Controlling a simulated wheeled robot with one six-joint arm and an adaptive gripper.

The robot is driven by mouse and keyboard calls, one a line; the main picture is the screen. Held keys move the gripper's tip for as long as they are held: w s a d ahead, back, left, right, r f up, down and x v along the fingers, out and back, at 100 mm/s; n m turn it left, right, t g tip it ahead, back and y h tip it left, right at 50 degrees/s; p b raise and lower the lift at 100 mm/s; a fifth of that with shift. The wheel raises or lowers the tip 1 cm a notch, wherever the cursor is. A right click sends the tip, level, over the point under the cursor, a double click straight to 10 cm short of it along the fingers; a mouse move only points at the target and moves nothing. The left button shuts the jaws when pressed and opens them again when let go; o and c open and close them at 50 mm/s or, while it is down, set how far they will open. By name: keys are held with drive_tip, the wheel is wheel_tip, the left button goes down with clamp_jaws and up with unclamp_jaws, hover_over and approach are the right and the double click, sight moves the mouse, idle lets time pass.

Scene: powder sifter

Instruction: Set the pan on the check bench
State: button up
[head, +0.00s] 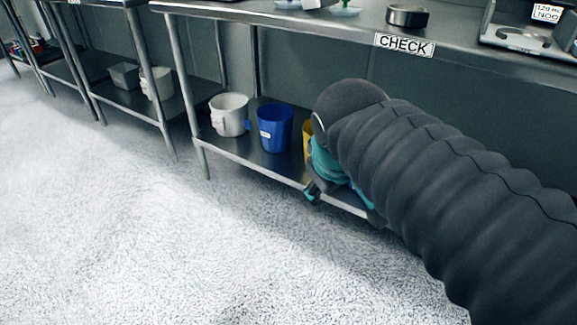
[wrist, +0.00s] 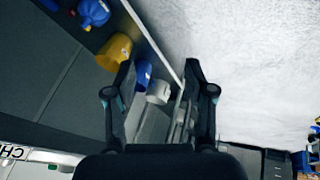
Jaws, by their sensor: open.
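A round, dark metal pan (head: 407,15) sits upright on the top of the check bench (head: 300,15), behind the CHECK label on its front edge. My gripper (head: 340,195) is low in front of the bench, near its lower shelf and well below the pan. My arm partly hides it in the head view. In the wrist view my gripper (wrist: 160,75) is open, with its two fingers apart and nothing held between them. The pan cannot be made out in the wrist view.
The lower shelf holds a white bucket (head: 229,114), a blue bucket (head: 275,128) and a yellow bucket (head: 307,138) partly hidden by my arm. A device with a display (head: 525,38) stands right of the pan. The floor (head: 120,230) in front is clear.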

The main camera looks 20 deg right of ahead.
drive_tip(key=s+a+f+m+y, duration=0.2)
drive_tip(key=s+a+f+m, duration=0.1)
drive_tip(key=s+f, duration=0.1)
drive_tip(key=shift+a+f+m, duration=0.3)
drive_tip(key=shift+a, duration=0.05)
